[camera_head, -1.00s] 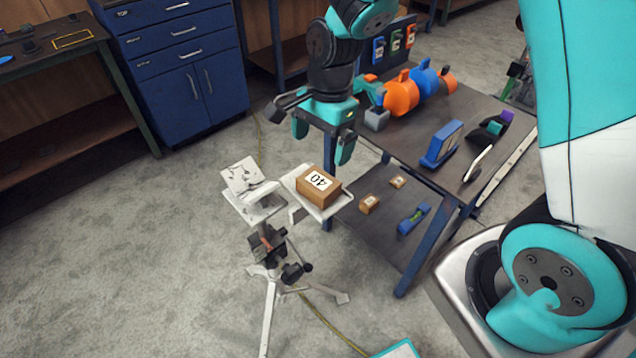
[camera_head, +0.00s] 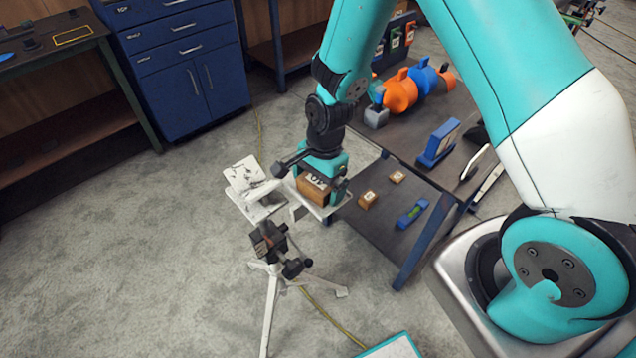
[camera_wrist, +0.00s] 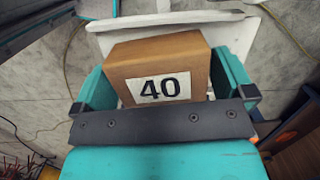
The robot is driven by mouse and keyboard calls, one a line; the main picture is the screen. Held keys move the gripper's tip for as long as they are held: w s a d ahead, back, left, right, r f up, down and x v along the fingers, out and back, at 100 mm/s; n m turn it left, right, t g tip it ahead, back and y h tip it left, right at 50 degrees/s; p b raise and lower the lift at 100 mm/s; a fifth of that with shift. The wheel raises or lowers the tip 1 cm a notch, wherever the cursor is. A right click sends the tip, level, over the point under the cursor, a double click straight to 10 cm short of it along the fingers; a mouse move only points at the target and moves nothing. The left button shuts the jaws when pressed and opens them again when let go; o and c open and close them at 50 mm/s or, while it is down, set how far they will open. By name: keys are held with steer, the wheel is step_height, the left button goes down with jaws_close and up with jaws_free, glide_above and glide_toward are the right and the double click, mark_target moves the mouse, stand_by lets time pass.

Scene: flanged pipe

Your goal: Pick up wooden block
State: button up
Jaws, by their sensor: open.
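The wooden block (camera_head: 313,190) is brown with a white label reading 40. It sits on the white tray (camera_head: 300,212) of a tripod stand. In the wrist view the block (camera_wrist: 160,55) lies between the two teal fingers of my gripper (camera_wrist: 165,85), one on its left side and one on its right. My gripper (camera_head: 322,190) is open and lowered around the block from above. I cannot tell whether either finger touches it. The gripper hides part of the block's top in the head view.
A table (camera_head: 375,150) beside the stand holds an orange and blue flanged pipe (camera_head: 405,90). Its lower shelf (camera_head: 385,225) carries two small blocks (camera_head: 368,199) and a blue level (camera_head: 412,213). A white plate (camera_head: 245,176) with dark markings stands left of the tray. Open floor lies to the left.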

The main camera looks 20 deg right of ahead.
steer(key=shift+c, duration=0.2)
steer(key=c, duration=0.7)
steer(key=shift+c, duration=0.2)
steer(key=shift+r, duration=0.1)
